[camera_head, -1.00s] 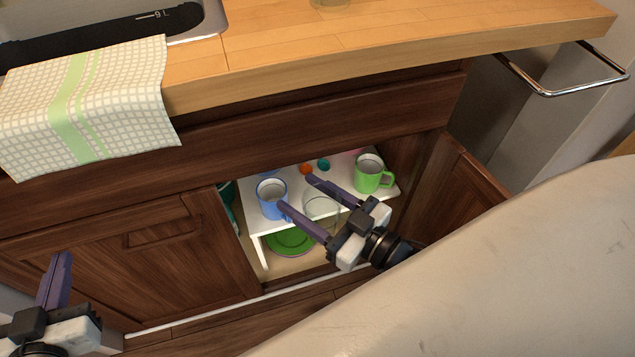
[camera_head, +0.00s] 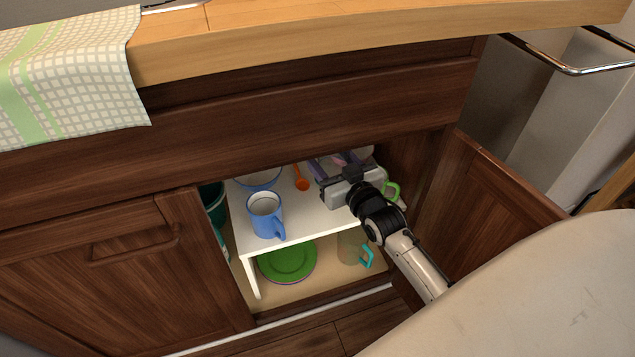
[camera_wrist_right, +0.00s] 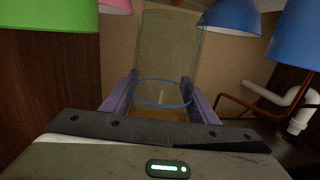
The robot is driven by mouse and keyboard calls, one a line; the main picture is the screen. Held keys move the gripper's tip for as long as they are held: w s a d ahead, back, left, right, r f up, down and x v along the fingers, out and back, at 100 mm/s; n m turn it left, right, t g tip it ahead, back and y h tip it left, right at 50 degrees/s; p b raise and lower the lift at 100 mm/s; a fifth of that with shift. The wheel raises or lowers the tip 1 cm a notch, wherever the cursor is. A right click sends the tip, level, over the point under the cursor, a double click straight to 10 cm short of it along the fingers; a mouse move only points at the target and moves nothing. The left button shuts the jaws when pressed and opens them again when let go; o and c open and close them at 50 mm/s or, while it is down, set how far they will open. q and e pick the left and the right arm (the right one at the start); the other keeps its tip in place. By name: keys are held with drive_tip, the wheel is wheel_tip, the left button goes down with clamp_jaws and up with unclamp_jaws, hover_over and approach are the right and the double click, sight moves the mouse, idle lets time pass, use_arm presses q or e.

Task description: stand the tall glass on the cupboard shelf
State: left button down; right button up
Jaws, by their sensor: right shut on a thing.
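The tall glass (camera_wrist_right: 168,60) is clear with a blue ring and stands between the two purple fingers of my right gripper in the right wrist view. My right gripper (camera_head: 338,165) is shut on it. In the head view the gripper is inside the open cupboard, over the back right of the white shelf (camera_head: 312,218); its body hides most of the glass. I cannot tell whether the glass touches the shelf. My left gripper is out of view.
A blue mug (camera_head: 266,213) stands at the shelf's front left, a blue bowl (camera_head: 258,179) and an orange item (camera_head: 302,180) behind. A green mug (camera_head: 393,190) is mostly hidden right of the gripper. The shelf's front middle is clear.

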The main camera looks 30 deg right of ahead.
wheel_tip(320, 180, down, 6)
drive_tip(key=b, duration=0.2)
drive_tip(key=shift+f+b, duration=0.15)
drive_tip(key=shift+b, duration=0.25)
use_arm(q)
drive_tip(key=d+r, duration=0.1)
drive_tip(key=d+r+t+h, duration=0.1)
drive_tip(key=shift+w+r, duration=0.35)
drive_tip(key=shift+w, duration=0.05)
use_arm(e)
drive_tip(key=o, duration=1.2)
drive_tip(key=shift+f, duration=0.1)
